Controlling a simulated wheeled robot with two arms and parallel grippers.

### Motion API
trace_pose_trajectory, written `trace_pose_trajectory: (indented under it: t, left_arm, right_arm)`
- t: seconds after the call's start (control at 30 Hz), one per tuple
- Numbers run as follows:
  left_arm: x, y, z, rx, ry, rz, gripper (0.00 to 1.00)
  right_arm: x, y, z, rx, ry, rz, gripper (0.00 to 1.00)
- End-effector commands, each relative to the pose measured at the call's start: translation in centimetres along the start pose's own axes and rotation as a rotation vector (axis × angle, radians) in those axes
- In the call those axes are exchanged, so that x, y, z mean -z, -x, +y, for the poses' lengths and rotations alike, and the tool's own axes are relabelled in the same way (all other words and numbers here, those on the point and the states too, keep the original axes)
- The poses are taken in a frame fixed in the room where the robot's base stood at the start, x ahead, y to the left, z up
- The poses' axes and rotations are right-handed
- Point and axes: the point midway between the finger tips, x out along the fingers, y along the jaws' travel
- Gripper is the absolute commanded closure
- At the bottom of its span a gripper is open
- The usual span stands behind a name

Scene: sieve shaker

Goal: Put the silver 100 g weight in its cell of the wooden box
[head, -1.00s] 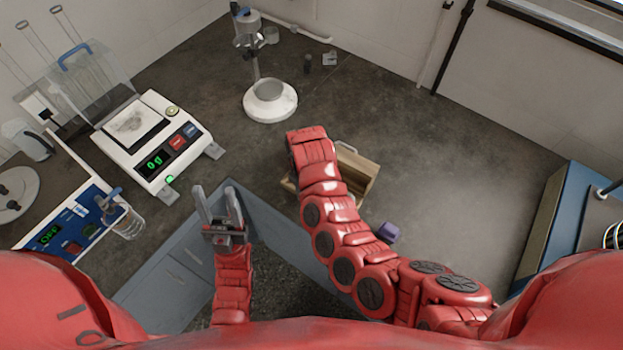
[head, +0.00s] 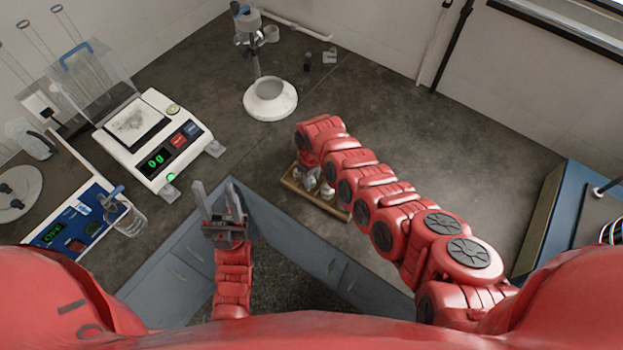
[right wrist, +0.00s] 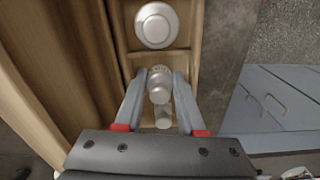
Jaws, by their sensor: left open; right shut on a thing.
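The wooden box (head: 338,210) stands on the bench right of my left gripper, partly covered by my right arm. In the right wrist view its divided strip (right wrist: 118,50) shows a large silver weight (right wrist: 155,25) in one cell. My right gripper (right wrist: 159,84) is shut on the silver 100 g weight (right wrist: 160,92), held by its knob, upright, over or in the cell beside the large one; I cannot tell if it touches the floor. A smaller silver weight (right wrist: 162,115) shows just below it. My left gripper (head: 218,192) is open and empty, left of the box.
A balance (head: 150,135) reading 0 g stands at the left, with a blue-panelled device (head: 75,220) and a glass beaker (head: 128,218) nearby. A stand with a white ring base (head: 270,100) is behind the box. The bench to the right is mostly clear.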

Motion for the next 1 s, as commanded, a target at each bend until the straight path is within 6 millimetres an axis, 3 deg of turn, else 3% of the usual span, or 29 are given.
trace_pose_trajectory:
  t: [0.4,0.43,0.5,0.77,1.0]
  left_arm:
    - [-0.1,0.5,0.0,0.000,0.000,0.000,0.50]
    - [-0.1,0.4,0.0,0.000,0.000,0.000,0.50]
    - [-0.1,0.3,0.0,0.000,0.000,0.000,0.50]
    - [-0.1,0.2,0.0,0.000,0.000,0.000,0.50]
    - [0.0,-0.2,0.0,0.000,0.000,0.000,0.50]
  right_arm:
    - [0.1,-0.6,0.0,0.000,0.000,0.002,1.00]
    - [0.1,-0.5,0.0,0.000,0.000,0.002,0.58]
    - [0.1,-0.4,-0.1,0.000,0.000,0.001,0.49]
    - [0.0,-0.4,-0.1,0.000,0.000,0.001,0.49]
    - [0.1,0.9,-0.2,0.003,0.003,0.001,0.49]
